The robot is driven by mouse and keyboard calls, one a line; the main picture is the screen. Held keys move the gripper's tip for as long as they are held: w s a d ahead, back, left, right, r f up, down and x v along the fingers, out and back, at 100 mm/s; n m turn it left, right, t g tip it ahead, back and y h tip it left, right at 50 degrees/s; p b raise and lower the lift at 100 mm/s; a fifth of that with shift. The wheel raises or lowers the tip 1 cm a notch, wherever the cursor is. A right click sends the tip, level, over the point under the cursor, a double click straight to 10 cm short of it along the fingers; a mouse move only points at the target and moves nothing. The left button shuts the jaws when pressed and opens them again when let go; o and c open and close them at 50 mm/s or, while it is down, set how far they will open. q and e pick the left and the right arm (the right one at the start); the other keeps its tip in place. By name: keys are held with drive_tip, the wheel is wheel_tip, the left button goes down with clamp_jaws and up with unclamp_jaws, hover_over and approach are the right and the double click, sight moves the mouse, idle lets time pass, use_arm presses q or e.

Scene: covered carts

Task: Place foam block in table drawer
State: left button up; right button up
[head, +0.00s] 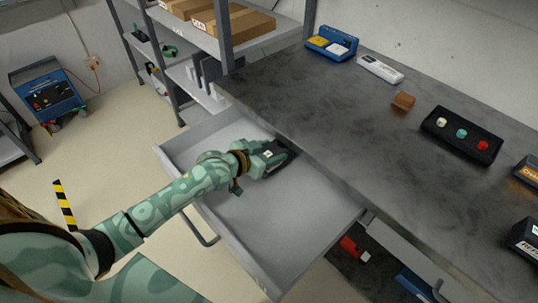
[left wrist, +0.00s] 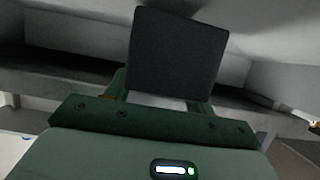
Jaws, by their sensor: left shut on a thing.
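The table drawer (head: 262,215) is pulled open below the grey table top (head: 330,100). My left arm reaches over the drawer's front into it. My left gripper (head: 280,157) is inside the drawer's outline, near the table's edge. It is shut on the dark foam block (left wrist: 178,55), which fills the upper middle of the left wrist view, between the fingers. In the head view the block shows as a dark shape (head: 288,154) at the gripper's tip. I cannot tell whether it touches the drawer floor. The rest of the drawer looks empty. My right gripper is not in view.
On the table stand a black box with coloured knobs (head: 461,134), a brown block (head: 403,101), a white device (head: 380,69) and a blue device (head: 333,43). A shelf rack (head: 225,40) with boxes stands beyond the drawer. A second drawer (head: 405,255) is at lower right.

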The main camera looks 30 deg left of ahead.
use_arm(q)
drive_tip(key=shift+w+a+f+b, duration=0.1)
drive_tip(key=shift+a+f+b, duration=0.15)
drive_tip(key=shift+f, duration=0.25)
drive_tip(key=shift+w+a+f+b, duration=0.1)
drive_tip(key=shift+a+f+b, duration=0.15)
drive_tip(key=shift+f, duration=0.25)
drive_tip(key=shift+d+r, duration=0.15)
drive_tip(key=o, duration=1.1)
drive_tip(key=shift+r, duration=0.1)
drive_tip(key=p+v, duration=0.3)
drive_tip(key=v, duration=0.4)
drive_tip(key=shift+s, duration=0.3)
